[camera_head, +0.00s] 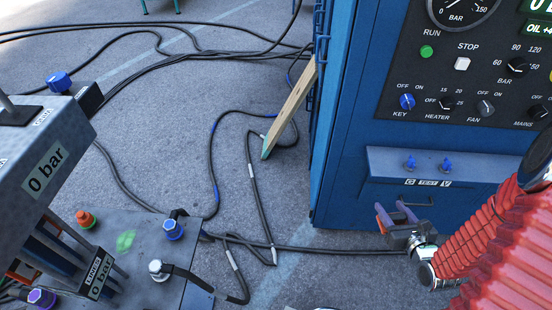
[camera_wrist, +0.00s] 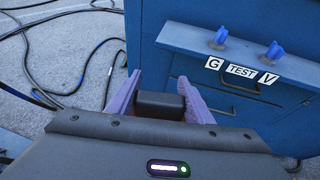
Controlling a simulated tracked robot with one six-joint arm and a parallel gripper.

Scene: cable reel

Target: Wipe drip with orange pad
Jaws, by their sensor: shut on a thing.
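My gripper (camera_head: 384,219) is at the lower right of the head view, in front of the blue cabinet's drawer. Its purple fingers also show in the wrist view (camera_wrist: 160,92). They are shut on the orange pad, which is mostly hidden; only a sliver of orange (camera_head: 381,224) shows between them in the head view. A dark block sits between the fingers in the wrist view. A green drip (camera_head: 126,240) lies on top of the grey block (camera_head: 140,275) at the lower left, well apart from my gripper.
The blue cabinet (camera_head: 335,130) with its control panel (camera_head: 470,70) stands at the right. A drawer handle (camera_wrist: 235,86) is close to my gripper. Black hoses (camera_head: 215,170) and a leaning wooden plank (camera_head: 290,105) are on the floor. A grey "0 bar" box (camera_head: 45,140) overhangs the left.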

